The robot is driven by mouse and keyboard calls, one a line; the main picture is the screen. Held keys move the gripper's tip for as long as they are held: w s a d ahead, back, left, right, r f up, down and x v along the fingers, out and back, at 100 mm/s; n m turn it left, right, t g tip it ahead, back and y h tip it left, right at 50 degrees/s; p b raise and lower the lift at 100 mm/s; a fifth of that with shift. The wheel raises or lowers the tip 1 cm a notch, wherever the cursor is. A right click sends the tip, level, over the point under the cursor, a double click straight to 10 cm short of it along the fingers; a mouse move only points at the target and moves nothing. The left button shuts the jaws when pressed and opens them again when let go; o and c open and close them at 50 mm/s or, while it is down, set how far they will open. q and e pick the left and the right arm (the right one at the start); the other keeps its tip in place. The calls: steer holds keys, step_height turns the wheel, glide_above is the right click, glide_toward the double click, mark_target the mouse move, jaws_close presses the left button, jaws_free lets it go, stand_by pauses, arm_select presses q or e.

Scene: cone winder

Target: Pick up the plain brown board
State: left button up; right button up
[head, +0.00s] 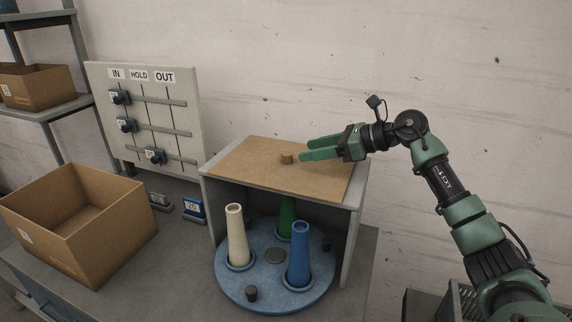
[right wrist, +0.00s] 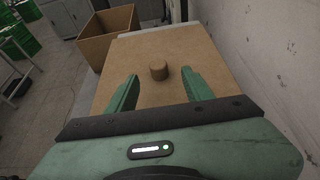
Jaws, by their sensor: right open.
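The plain brown board (head: 250,158) lies flat as the top of a grey stand over a blue round plate. A short brown knob (head: 287,158) stands up from the middle of the board. My right gripper (head: 302,149) is open, just right of the knob, its green fingers pointing left toward it. In the right wrist view the board (right wrist: 185,45) fills the middle, and the knob (right wrist: 159,70) is ahead of and between the open fingertips (right wrist: 161,75), with nothing held. My left gripper is not in view.
Under the board, the blue round plate (head: 262,292) carries a cream cone (head: 236,236), a blue cone (head: 299,252) and a green cone (head: 286,218). An open cardboard box (head: 105,235) sits at the left. A white panel with sliders (head: 185,90) stands behind. The wall is close behind the stand.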

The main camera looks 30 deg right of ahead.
mark_target(291, 153)
steer(key=p+x, duration=0.1)
steer(key=x, duration=0.1)
steer(key=p+x, duration=0.2)
steer(key=x, duration=0.1)
steer(key=shift+w+a+r, duration=0.1)
steer(key=shift+w+a, duration=0.1)
steer(key=shift+a, duration=0.15)
steer(key=shift+w+a, duration=0.15)
jaws_close()
